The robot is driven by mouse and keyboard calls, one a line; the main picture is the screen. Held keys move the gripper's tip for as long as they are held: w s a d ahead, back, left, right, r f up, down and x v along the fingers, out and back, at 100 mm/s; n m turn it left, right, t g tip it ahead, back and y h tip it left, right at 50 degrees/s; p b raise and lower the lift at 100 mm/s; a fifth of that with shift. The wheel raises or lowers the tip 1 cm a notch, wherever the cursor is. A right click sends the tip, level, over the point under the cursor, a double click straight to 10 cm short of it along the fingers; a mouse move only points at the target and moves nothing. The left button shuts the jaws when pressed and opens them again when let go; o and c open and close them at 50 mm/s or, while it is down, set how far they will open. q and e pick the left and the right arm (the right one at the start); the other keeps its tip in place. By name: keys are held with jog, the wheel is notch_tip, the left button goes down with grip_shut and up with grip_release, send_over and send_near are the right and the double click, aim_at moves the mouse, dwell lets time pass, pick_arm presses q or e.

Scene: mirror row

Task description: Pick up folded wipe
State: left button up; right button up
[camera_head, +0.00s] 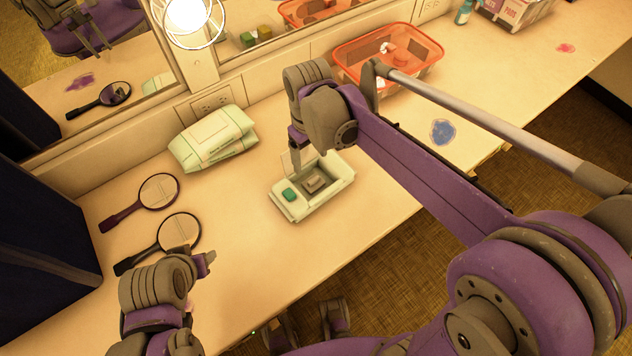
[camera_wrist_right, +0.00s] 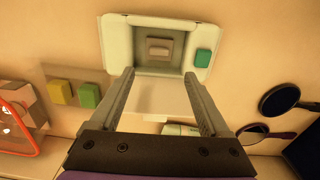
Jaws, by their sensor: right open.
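A small grey-beige piece, which looks like the folded wipe (camera_head: 314,184), lies in the recess of a pale open box (camera_head: 330,200) on the counter. It also shows in the right wrist view (camera_wrist_right: 159,47). A teal block (camera_head: 289,195) sits on the box's left end. The raised lid (camera_wrist_right: 160,98) stands at the box's back edge. My right gripper (camera_wrist_right: 159,74) is open and empty, its fingers pointing towards the box, with the piece beyond their tips. My left gripper (camera_head: 208,262) is near the counter's front left; its jaw opening is unclear.
A green-white packet (camera_head: 212,138) lies behind and left of the box. Two hand mirrors (camera_head: 159,191) (camera_head: 180,232) lie left. An orange-rimmed bin (camera_head: 425,58) stands back right. Yellow (camera_wrist_right: 61,92) and green (camera_wrist_right: 89,96) blocks show in the wrist view. Wall mirrors line the back.

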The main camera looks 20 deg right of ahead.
aim_at(313, 179)
jog(key=f, duration=0.8)
jog(key=shift+s+d+f+b, duration=0.25)
jog(key=shift+f+b, duration=0.05)
grip_shut()
